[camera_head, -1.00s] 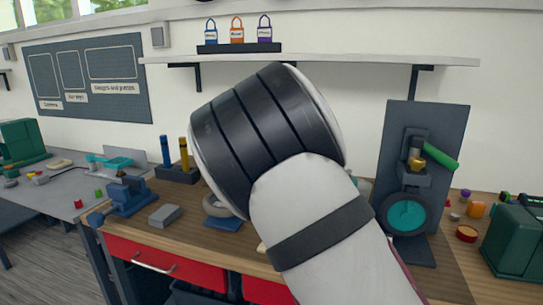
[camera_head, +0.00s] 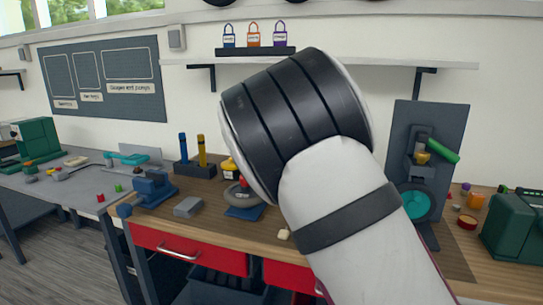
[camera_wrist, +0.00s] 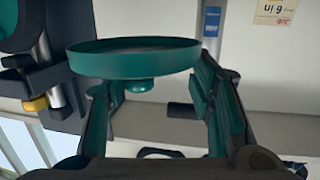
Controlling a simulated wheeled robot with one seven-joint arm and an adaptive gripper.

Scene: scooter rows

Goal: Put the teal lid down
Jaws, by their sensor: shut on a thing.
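The teal lid (camera_wrist: 125,62) is in the wrist view, a shallow round disc with a rim and a small knob (camera_wrist: 139,86) on the side facing my gripper. My gripper (camera_wrist: 158,82) has one green-padded finger on each side of the knob. It is shut on the lid; the right finger is close against the rim, and the lid partly hides the left fingertip. In the head view my arm hides my gripper and the lid.
The wooden bench carries a blue vise (camera_head: 153,187), a grey block (camera_head: 188,207) and a round grey ring on a blue base (camera_head: 243,212). A dark upright panel (camera_head: 446,130) with a teal wheel (camera_head: 414,205) stands right. A green case (camera_head: 517,230) stands at far right.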

